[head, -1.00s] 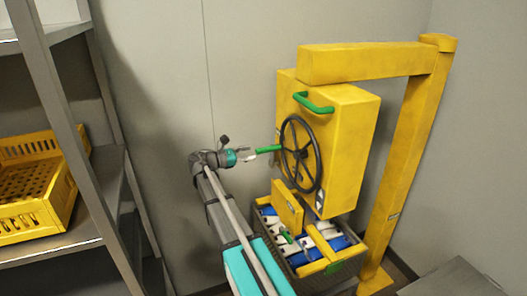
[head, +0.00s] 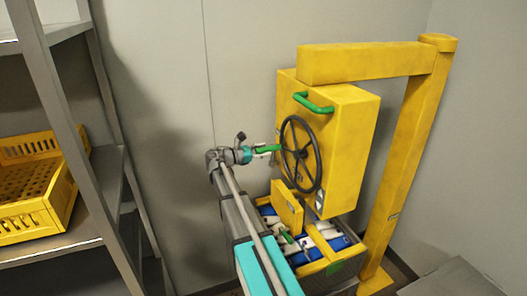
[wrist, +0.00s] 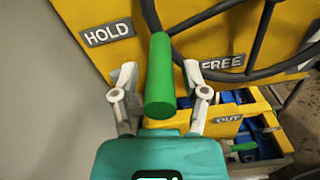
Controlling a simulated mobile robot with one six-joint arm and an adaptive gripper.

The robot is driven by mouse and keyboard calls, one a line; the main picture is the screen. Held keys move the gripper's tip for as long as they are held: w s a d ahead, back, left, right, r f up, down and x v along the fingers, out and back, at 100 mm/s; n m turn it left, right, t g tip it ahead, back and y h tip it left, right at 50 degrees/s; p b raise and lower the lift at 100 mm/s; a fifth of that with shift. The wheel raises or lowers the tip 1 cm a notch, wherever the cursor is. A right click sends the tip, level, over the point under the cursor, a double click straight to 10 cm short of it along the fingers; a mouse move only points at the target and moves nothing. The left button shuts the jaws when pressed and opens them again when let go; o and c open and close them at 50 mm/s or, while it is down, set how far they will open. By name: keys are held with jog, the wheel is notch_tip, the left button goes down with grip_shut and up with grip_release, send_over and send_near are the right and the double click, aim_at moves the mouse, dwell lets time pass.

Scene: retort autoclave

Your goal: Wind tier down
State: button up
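The yellow hoist box (head: 345,150) has a dark handwheel (head: 318,153) on its left face, with a green crank grip (head: 268,149) sticking out to the left. My gripper (head: 264,151) is at this grip. In the wrist view my gripper (wrist: 158,76) is open, one finger on each side of the green crank grip (wrist: 159,85), with gaps visible on both sides. The handwheel (wrist: 235,70) shows behind it. A dark basket (head: 335,281) with blue and white packs hangs or stands below the box; its support is partly hidden.
Labels read HOLD (wrist: 108,31), FREE (wrist: 222,63) and OUT (wrist: 228,119). A green handle (head: 314,103) is on the box's upper part. A yellow post (head: 405,160) stands at right. A shelf rack (head: 62,110) with a yellow crate (head: 35,222) stands at left. A grey wall is behind.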

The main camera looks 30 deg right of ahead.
grip_shut()
jog(key=shift+s+d+f+b, duration=0.15)
jog(key=shift+f+b, duration=0.1)
jog(key=shift+b, duration=0.05)
